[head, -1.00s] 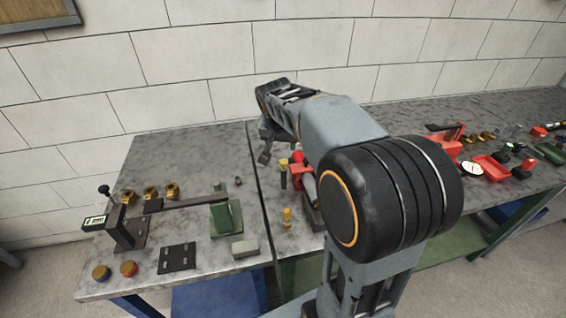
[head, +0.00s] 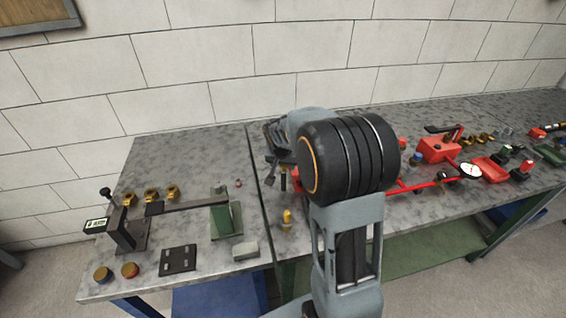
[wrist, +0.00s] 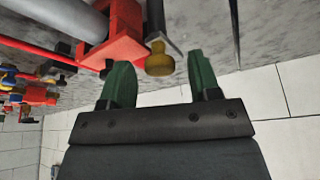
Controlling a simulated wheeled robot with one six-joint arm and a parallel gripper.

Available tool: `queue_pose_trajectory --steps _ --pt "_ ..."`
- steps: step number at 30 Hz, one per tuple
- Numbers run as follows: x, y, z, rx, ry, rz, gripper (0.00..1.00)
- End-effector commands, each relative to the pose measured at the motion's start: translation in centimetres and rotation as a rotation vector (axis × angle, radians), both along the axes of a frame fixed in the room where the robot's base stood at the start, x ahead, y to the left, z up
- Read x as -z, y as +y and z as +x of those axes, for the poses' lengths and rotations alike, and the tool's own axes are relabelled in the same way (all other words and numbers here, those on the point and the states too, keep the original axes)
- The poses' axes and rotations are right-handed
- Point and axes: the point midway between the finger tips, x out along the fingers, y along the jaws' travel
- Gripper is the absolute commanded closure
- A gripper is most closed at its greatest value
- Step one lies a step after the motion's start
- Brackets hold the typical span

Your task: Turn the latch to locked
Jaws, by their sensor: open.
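My gripper (head: 271,172) is mostly hidden behind my arm in the head view, over the bench near the seam between the two tabletops. In the wrist view its two green fingers (wrist: 161,80) are open and empty. A brass-yellow knob on a dark stem (wrist: 160,60) shows beyond the gap between them; contact is not visible. I cannot tell which part is the latch; the label is too small to read.
A red pump body (wrist: 122,35) with a grey cylinder stands beside the gripper in the wrist view. A small yellow piece (head: 287,217) stands near the bench seam. Several brass fittings (head: 151,193) and a black slotted plate (head: 178,260) lie on the left bench. A wall rises behind.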

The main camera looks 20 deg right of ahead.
Motion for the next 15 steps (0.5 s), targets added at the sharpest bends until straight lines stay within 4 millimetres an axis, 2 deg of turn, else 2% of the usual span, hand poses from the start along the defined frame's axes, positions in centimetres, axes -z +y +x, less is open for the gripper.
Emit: queue_pose_trajectory --steps 4,15 --pt "-0.01 -0.01 -0.01 0.0 0.0 0.0 0.43" --pt "-0.04 0.0 -0.02 0.0 0.0 0.0 0.79"
